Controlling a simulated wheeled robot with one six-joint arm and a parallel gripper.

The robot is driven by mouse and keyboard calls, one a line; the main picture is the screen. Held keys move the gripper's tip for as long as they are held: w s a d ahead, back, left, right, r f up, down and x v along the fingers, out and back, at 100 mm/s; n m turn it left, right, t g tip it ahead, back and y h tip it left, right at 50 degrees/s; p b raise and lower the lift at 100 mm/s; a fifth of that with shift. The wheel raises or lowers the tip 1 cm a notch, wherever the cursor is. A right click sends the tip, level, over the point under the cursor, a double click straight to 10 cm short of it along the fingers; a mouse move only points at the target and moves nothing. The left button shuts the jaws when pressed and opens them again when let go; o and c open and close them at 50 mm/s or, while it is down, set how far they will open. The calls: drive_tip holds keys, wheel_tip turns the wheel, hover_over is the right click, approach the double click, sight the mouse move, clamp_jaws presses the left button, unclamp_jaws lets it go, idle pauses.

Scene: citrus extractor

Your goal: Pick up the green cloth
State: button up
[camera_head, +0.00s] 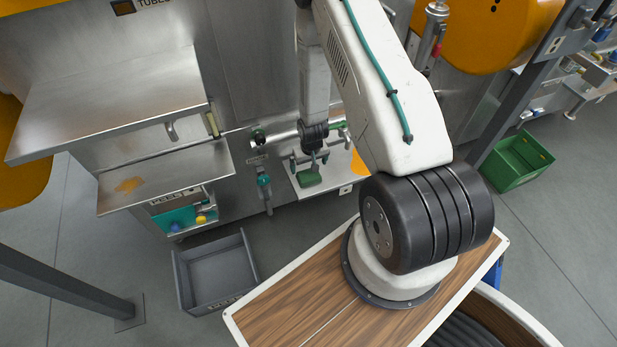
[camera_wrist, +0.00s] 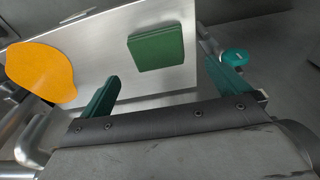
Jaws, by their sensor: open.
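The green cloth (camera_wrist: 156,47) looks like a flat folded square on a metal shelf (camera_wrist: 190,20) in the wrist view. In the head view the cloth (camera_head: 309,178) shows small on the same shelf, below my gripper (camera_head: 311,160). In the wrist view my gripper (camera_wrist: 162,83) has its two green fingers spread wide apart, with nothing between them. The cloth lies ahead of the fingertips, between their lines, and apart from them. The height gap between fingers and cloth is hard to judge.
An orange flat piece (camera_wrist: 38,72) lies left of the cloth on the shelf. A teal knob (camera_wrist: 236,58) is close to my right finger. In the head view, a grey bin (camera_head: 250,262) and a green crate (camera_head: 519,181) stand on the floor.

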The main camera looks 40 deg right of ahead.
sight(309, 175)
drive_tip(key=f, duration=0.7)
drive_tip(key=shift+w+d+f, duration=0.2)
drive_tip(key=shift+w+d, duration=0.05)
drive_tip(key=shift+w, duration=0.15)
drive_tip(key=c, duration=0.9)
